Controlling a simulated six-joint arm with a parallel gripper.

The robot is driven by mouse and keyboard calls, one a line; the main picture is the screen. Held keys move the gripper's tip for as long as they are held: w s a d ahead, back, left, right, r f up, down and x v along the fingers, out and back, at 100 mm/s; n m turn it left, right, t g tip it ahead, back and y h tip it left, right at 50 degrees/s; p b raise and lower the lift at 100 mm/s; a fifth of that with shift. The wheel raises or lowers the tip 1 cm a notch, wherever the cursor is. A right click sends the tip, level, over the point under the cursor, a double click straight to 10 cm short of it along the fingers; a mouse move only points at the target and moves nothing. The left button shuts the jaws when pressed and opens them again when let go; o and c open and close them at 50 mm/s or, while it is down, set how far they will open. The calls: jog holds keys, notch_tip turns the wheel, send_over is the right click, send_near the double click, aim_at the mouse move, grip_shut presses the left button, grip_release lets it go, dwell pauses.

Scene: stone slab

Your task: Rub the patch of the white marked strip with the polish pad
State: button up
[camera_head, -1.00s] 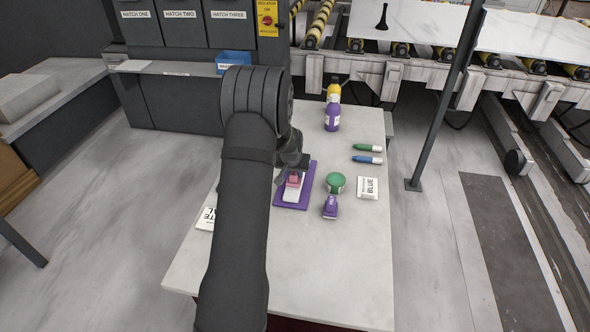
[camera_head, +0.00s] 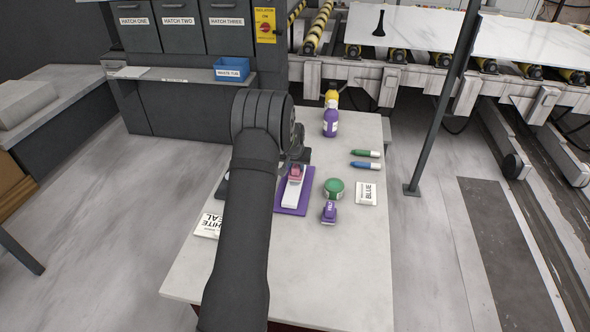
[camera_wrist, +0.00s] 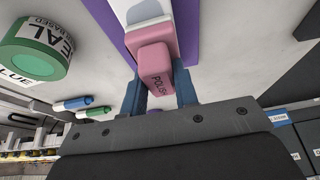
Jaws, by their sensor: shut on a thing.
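The pink polish pad (camera_head: 296,172) is at the far end of the white strip (camera_head: 292,194), which lies on a purple mat (camera_head: 284,207) on the table. In the wrist view, my gripper (camera_wrist: 158,88) is shut on the polish pad (camera_wrist: 154,65), with one dark blue finger on each side. The pad's lower part sits over the white strip (camera_wrist: 130,5); I cannot tell whether it touches. In the head view, my arm hides most of the gripper.
A purple bottle (camera_head: 331,122) stands behind. A white lettered card (camera_head: 208,226) lies left of my arm. The table's front is clear.

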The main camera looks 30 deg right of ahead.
aim_at(295, 174)
jog(key=shift+d+f, duration=0.1)
jog(key=shift+s+a+r, duration=0.2)
jog(key=shift+s+a, duration=1.05)
jog(key=shift+a, duration=0.1)
jog(key=shift+s+a+f, duration=0.15)
jog(key=shift+s+a, duration=1.05)
jog(key=shift+w+d+f, duration=0.15)
jog(key=shift+w+d, duration=1.15)
jog(key=shift+d, duration=0.05)
jog(key=shift+w+d, duration=1.2)
jog(key=shift+s+a+r, duration=0.15)
jog(key=shift+s+a, duration=0.5)
jog(key=shift+a, duration=0.05)
jog(key=shift+s+a+r, duration=0.15)
jog(key=shift+s+a, duration=0.5)
jog(key=shift+s+a+f, duration=0.15)
jog(key=shift+s+a, duration=1.05)
